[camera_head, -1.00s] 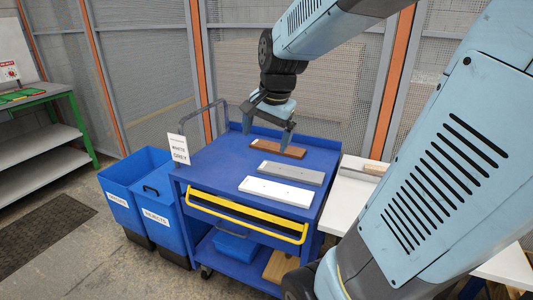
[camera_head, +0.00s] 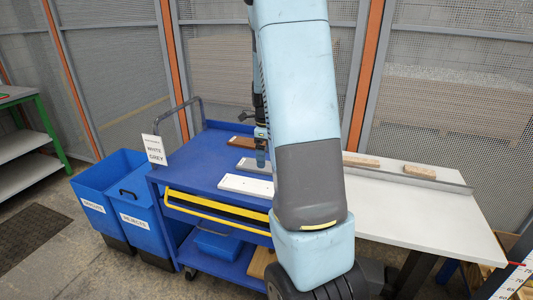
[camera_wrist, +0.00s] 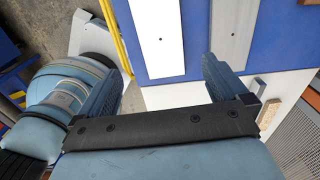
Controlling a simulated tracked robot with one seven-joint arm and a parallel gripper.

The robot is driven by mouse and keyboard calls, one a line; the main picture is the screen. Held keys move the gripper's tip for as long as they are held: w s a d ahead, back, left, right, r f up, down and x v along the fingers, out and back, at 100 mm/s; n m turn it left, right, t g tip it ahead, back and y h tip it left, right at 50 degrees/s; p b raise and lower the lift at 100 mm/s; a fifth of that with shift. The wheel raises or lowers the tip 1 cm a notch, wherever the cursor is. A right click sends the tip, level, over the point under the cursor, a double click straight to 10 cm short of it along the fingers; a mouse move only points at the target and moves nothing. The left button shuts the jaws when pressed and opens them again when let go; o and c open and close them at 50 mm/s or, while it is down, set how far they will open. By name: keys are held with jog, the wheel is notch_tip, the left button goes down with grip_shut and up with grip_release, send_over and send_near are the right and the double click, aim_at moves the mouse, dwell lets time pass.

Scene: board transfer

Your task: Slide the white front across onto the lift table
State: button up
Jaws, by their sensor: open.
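The white front (camera_head: 246,185) lies flat on the blue cart (camera_head: 190,160), nearest the yellow handle; its right end is hidden behind my arm. In the wrist view the white front (camera_wrist: 158,38) runs up the picture, ahead of the gap between my fingers. My gripper (camera_wrist: 164,78) is open and empty, its fingers on either side of the front's line; whether they touch it I cannot tell. In the head view my gripper (camera_head: 261,150) is mostly hidden by my arm. The lift table appears to be the white table (camera_head: 420,215) to the right of the cart.
A grey board (camera_head: 254,166) and a brown board (camera_head: 241,142) lie behind the white front. Wooden blocks (camera_head: 420,172) sit along the white table's back; its middle is clear. A sign (camera_head: 154,149) stands at the cart's left, and blue bins (camera_head: 140,215) stand beside the cart.

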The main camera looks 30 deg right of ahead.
aim_at(266, 188)
jog(key=shift+f, duration=0.15)
notch_tip(266, 188, down, 14)
jog(key=shift+r, duration=0.2)
dwell(0.7)
